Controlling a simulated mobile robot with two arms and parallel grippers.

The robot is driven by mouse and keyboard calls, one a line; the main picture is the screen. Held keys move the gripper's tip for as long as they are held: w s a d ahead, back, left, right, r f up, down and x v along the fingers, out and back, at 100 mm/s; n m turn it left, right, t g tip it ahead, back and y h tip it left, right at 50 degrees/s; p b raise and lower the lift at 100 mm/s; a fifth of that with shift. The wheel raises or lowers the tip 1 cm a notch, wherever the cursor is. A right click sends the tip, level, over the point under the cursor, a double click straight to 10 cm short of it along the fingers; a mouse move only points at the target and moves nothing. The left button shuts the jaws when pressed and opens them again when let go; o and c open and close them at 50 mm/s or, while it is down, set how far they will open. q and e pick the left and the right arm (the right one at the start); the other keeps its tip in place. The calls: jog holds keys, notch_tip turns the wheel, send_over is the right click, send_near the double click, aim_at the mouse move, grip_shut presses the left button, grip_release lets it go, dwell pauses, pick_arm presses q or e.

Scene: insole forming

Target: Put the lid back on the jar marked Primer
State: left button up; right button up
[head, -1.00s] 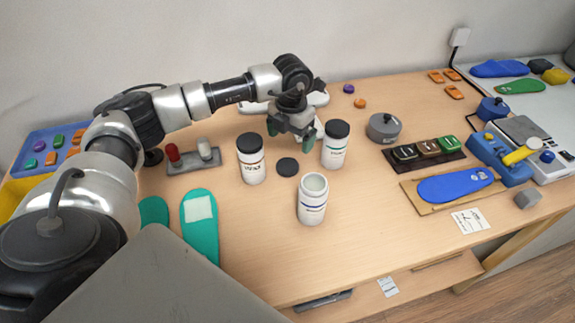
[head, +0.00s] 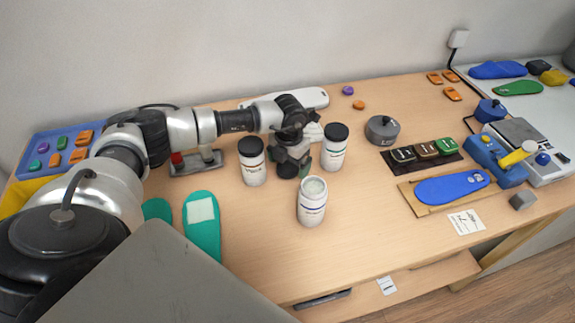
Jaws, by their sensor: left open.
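My left gripper (head: 291,172) is between these two jars, pointing down close to the table, and is open. The loose black lid is hidden behind the gripper, so I cannot tell whether the fingers touch it. My right gripper is not in view.
A stand with red and grey knobs (head: 192,163) is left of the jars. Teal insoles (head: 202,232) lie at the front left. A grey round weight (head: 382,129) and a board with a blue insole (head: 412,197) are to the right. The table right of the open jar is clear.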

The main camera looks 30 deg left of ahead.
aim_at(290, 166)
pick_arm(q)
jog(key=shift+f, duration=0.2)
jog(key=c, duration=1)
jog(key=shift+c, duration=0.2)
jog(key=shift+r, duration=0.15)
notch_tip(290, 166, up, 4)
jog(key=shift+d+b, duration=0.1)
jog(key=shift+b, duration=0.65)
jog(key=d+r+b, duration=0.2)
jog(key=d+r, duration=0.4)
jog(key=d, duration=0.5)
jog(key=shift+s+d+r, duration=0.25)
jog(key=shift+s+r, duration=0.15)
jog(key=shift+s, duration=0.05)
